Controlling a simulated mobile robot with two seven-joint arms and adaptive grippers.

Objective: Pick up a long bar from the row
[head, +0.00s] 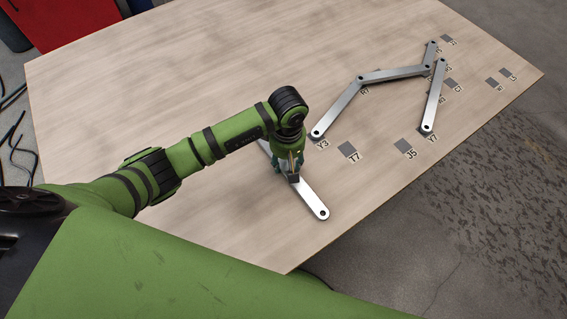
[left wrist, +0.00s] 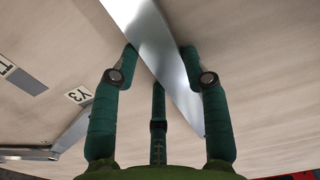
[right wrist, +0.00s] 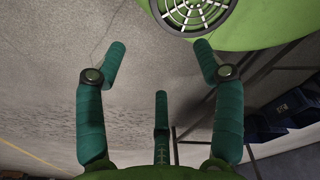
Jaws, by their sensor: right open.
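A long, flat silver bar (head: 313,200) with round-holed ends lies at the near part of the wooden table, apart from the other bars. My left gripper (head: 290,172) is over its middle, pointing down. In the left wrist view the bar (left wrist: 152,42) runs slantwise between the two fingers (left wrist: 158,52), which meet its two long edges. The left gripper looks shut on it. I cannot tell whether the bar is clear of the table. My right gripper (right wrist: 160,50) is open and empty, away from the bars.
Other silver bars form a joined chain (head: 393,74) at the table's right side, with one end at label Y3 (head: 322,144) and another at Y7 (head: 431,138). Dark square marks with labels such as T7 (head: 348,149) and J5 (head: 404,146) lie nearby. The table's left side (head: 130,100) is clear.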

